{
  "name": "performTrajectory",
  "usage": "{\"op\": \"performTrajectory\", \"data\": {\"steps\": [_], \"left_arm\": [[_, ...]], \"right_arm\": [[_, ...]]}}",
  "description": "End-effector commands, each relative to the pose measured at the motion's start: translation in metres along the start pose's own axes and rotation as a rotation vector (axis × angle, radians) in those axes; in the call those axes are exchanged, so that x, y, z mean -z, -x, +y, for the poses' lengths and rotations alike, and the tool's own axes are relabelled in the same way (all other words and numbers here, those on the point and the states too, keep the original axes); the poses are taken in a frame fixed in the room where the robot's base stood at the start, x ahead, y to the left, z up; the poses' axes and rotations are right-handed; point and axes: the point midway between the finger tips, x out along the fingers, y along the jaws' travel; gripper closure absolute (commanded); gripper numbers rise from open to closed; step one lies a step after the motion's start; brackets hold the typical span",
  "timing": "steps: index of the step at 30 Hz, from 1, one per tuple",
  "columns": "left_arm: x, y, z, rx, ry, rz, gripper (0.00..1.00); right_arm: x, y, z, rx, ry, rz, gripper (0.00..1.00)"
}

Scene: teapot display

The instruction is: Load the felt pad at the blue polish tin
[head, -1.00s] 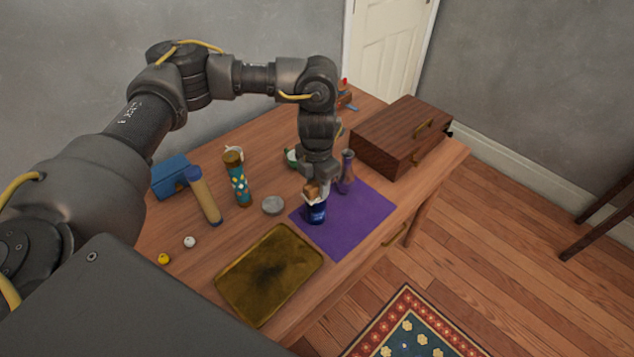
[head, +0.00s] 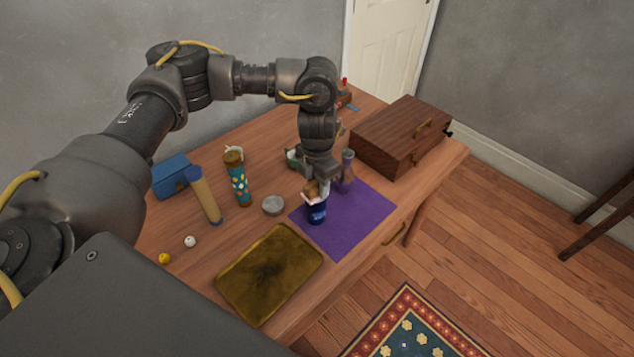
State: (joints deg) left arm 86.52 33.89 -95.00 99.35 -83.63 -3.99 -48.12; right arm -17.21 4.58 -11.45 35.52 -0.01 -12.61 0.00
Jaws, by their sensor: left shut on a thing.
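The blue polish tin (head: 317,215) stands on the purple cloth (head: 350,225), near its left side. My left gripper (head: 316,190) points down right above the tin. It is shut on a small brown-handled piece with a pale underside, which looks like the felt pad (head: 311,189). The pad is at the tin's top. Whether it touches what is inside the tin I cannot tell, as the pad and fingers hide the opening. My right gripper is out of view.
A grey round tin (head: 273,205) is to the left and a brass tray (head: 270,275) in front. A wooden chest (head: 400,137) stands at the right. The cloth's right part is clear.

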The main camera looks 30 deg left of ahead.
Motion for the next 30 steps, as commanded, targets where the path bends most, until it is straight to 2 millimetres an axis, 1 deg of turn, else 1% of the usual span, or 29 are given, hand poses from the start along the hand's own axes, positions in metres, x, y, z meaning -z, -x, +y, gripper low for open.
{"op": "performTrajectory", "data": {"steps": [5, 24, 27, 30], "left_arm": [[0.001, 0.011, 0.0, 0.001, -0.001, 0.002, 0.81], [0.0, 0.067, 0.0, 0.0, 0.0, 0.001, 0.81], [0.0, 0.07, 0.0, 0.0, 0.0, 0.001, 0.81], [0.0, 0.07, 0.0, 0.0, 0.0, 0.001, 0.81]], "right_arm": [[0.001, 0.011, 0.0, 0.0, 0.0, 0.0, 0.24], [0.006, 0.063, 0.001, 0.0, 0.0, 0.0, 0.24], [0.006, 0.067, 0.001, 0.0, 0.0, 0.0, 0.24], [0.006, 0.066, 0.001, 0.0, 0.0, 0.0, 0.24]]}}
